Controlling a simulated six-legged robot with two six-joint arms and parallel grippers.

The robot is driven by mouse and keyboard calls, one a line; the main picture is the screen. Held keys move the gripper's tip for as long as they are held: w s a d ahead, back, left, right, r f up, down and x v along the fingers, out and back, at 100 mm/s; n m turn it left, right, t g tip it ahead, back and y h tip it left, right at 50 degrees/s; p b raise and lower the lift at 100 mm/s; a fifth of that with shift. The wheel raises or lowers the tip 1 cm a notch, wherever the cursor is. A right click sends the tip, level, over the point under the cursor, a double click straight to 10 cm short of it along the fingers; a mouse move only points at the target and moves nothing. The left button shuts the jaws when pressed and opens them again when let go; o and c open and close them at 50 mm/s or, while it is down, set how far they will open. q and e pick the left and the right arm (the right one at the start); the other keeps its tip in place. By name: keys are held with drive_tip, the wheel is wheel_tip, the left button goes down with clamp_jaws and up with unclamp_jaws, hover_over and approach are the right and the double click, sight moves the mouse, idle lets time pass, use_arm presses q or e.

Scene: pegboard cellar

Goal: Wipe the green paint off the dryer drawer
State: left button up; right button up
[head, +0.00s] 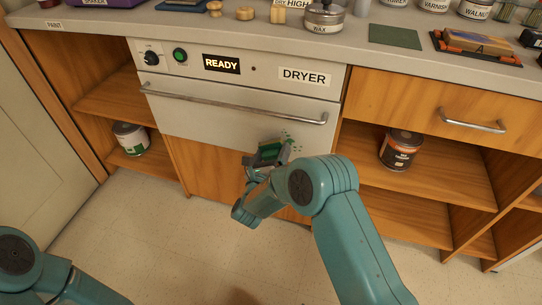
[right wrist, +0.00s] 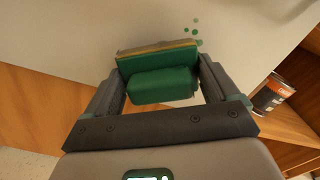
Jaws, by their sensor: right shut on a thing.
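The dryer drawer (head: 205,116) is a pale panel with a long bar handle, below the READY display. Small green paint spots (head: 287,134) mark its lower right part. They also show in the right wrist view (right wrist: 195,30), just beyond the held block. My right gripper (head: 267,156) is shut on a green sponge-like block (right wrist: 162,84) with a tan edge. The block is at the drawer front and seems to touch it; it hides the panel behind it. Of my left arm only links show at the bottom left; its gripper is out of view.
A dark can (head: 400,149) stands on the open shelf right of the dryer. A green-labelled can (head: 131,138) stands on the left shelf. The counter (head: 375,66) above holds a wax pot (head: 324,17), a green mat (head: 395,34) and a tray. The floor in front is clear.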

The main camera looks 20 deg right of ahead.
drive_tip(key=shift+b+x, duration=0.6)
drive_tip(key=shift+x, duration=0.35)
idle(0.4)
